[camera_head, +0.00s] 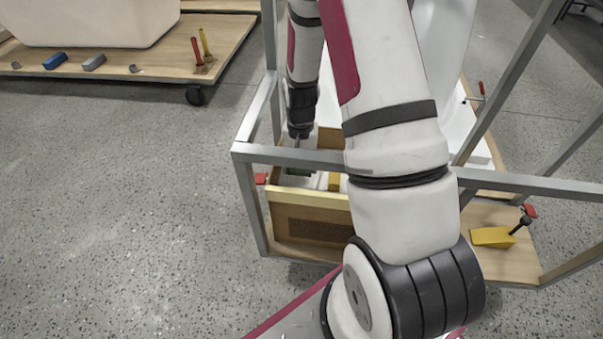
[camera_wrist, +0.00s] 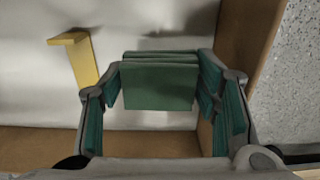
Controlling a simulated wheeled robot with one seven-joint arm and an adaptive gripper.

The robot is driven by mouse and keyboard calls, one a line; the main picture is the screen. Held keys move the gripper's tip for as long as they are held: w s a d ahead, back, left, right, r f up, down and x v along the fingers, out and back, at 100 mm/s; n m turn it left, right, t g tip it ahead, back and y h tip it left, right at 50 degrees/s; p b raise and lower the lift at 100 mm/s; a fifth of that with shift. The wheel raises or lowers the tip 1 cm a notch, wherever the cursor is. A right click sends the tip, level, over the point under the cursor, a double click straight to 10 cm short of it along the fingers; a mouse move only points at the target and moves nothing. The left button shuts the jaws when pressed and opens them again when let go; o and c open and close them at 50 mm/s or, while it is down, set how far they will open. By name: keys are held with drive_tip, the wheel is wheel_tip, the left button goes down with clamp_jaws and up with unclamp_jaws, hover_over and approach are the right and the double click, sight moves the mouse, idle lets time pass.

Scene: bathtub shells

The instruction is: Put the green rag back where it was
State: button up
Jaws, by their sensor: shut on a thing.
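The green rag (camera_wrist: 158,86) shows in the wrist view as a folded dark green block, between the fingertips of my gripper (camera_wrist: 163,80). The fingertips press on its left and right edges. Pale surface shows around the rag; I cannot tell whether it touches it. In the head view, my gripper (camera_head: 298,142) points down into the wooden box (camera_head: 308,218) on the cart. A small green patch (camera_head: 299,172), likely the rag, shows below it there. My arm hides the right part of the box.
A yellow piece (camera_wrist: 80,60) lies left of the rag in the box. Metal frame bars (camera_head: 300,157) cross near my arm. A yellow block (camera_head: 492,236) with a dark-handled tool sits on the cart's right end. Another cart (camera_head: 130,65) stands back left. Floor at left is clear.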

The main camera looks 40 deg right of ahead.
sight(301, 173)
drive_tip(key=shift+s+d+f+b, duration=0.1)
drive_tip(key=shift+f+b, duration=0.6)
drive_tip(key=shift+f, duration=1)
drive_tip(key=shift+f, duration=0.15)
drive_tip(key=o, duration=1)
